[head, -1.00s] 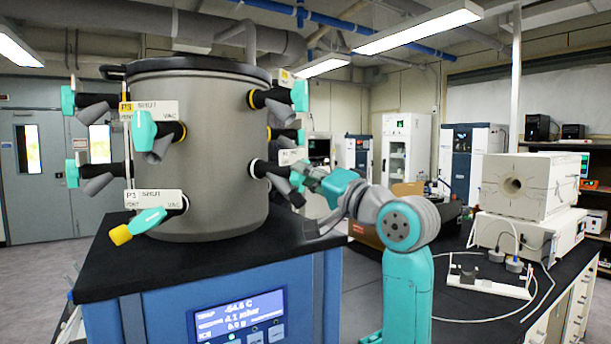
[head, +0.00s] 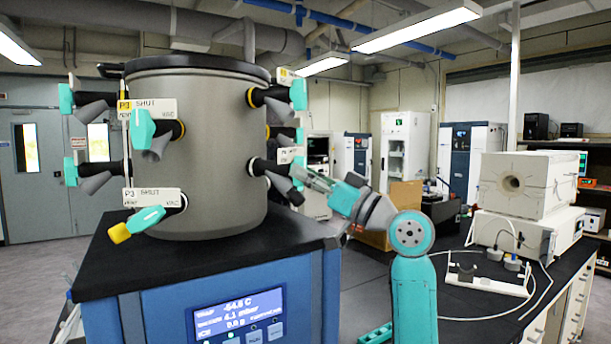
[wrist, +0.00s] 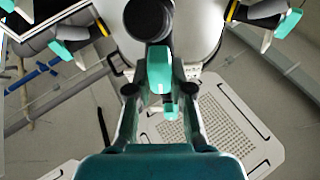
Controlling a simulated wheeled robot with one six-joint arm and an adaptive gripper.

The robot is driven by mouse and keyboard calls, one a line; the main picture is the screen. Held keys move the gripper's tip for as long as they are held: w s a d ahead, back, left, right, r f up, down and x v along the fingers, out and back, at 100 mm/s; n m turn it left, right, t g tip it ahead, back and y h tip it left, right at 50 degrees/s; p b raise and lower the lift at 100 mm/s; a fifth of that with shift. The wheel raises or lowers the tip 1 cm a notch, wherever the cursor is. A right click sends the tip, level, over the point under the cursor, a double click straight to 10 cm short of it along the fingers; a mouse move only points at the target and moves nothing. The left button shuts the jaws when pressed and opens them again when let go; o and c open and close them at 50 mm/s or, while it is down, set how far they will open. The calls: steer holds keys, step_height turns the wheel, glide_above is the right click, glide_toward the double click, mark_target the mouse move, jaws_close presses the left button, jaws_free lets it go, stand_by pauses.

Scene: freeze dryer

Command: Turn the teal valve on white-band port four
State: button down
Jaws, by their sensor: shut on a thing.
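The grey drum (head: 215,110) carries several black ports with teal valve handles. The port at its lower right has a white band (head: 251,167), with a grey outlet (head: 284,188) angled down and a small label (head: 290,155), too small to read. My gripper (head: 308,178) is at this port's teal valve (head: 298,170), partly covering it. In the wrist view my gripper (wrist: 160,110) has a finger on each side of the teal valve (wrist: 159,68) and is shut on it. The black port stub (wrist: 149,18) shows beyond it.
A yellow-band port (head: 252,98) with its own teal handle (head: 299,95) sits directly above. A front lower port has a teal handle with a yellow tip (head: 121,232). The black top (head: 110,265) of the blue cabinet lies below. A white furnace (head: 530,185) stands at right.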

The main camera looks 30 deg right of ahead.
steer(key=shift+n+y, duration=0.3)
steer(key=shift+n, duration=0.6)
steer(key=c, duration=1)
jaws_free()
steer(key=shift+c, duration=0.2)
steer(key=v, duration=1.2)
steer(key=shift+d, duration=0.15)
